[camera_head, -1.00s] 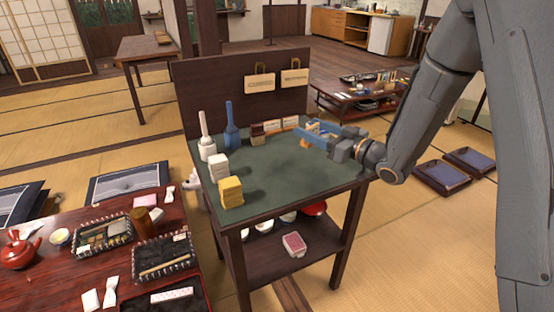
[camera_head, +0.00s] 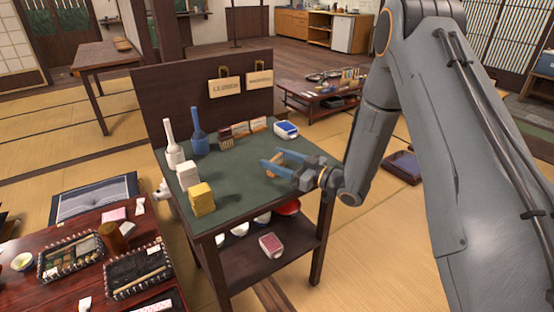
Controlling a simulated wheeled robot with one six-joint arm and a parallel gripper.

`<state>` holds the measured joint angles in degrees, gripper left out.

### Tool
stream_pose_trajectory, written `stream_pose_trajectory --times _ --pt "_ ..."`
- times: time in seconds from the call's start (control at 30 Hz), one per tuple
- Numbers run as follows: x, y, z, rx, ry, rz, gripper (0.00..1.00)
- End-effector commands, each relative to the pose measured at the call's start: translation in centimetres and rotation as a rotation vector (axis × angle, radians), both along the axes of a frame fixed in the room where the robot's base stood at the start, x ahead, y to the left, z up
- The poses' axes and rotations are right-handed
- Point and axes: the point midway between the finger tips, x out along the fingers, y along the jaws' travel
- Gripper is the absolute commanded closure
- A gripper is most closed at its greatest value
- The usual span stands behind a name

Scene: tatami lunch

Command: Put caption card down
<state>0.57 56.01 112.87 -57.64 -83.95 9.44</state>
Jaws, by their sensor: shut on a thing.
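My gripper (camera_head: 272,166) has blue fingers and is over the right part of the stand's dark green top (camera_head: 238,178). It is shut on a small tan-orange thing (camera_head: 277,157), seen nearly edge-on between the fingers, which I take for the caption card. Its face and any writing cannot be read. I cannot tell whether it touches the green top. Two pale cards, one left (camera_head: 241,128) and one right (camera_head: 259,124), stand at the back of the top, beyond the gripper.
A blue-and-white box (camera_head: 285,130) sits at the back right corner. Two plaques, left (camera_head: 225,87) and right (camera_head: 260,79), hang on the backboard.

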Motion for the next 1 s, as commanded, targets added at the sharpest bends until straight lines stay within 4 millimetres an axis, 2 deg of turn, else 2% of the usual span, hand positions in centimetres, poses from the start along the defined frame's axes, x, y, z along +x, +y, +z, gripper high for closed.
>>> stream_pose_trajectory --times 0.27,0.3,0.4,0.77,0.87,1.0 --pt "0.0 0.0 -0.3 0.000 0.000 0.000 0.69" --pt "0.0 0.0 -0.3 -0.001 -0.001 0.000 0.43" --pt "0.0 0.0 -0.2 0.000 -0.001 0.000 0.26" --pt "0.0 0.0 0.1 0.000 -0.001 0.000 0.26" --pt "-0.4 -0.9 0.1 0.000 0.000 -0.003 0.26" --pt "-1.7 -3.0 0.1 0.000 -0.001 -0.005 0.26"
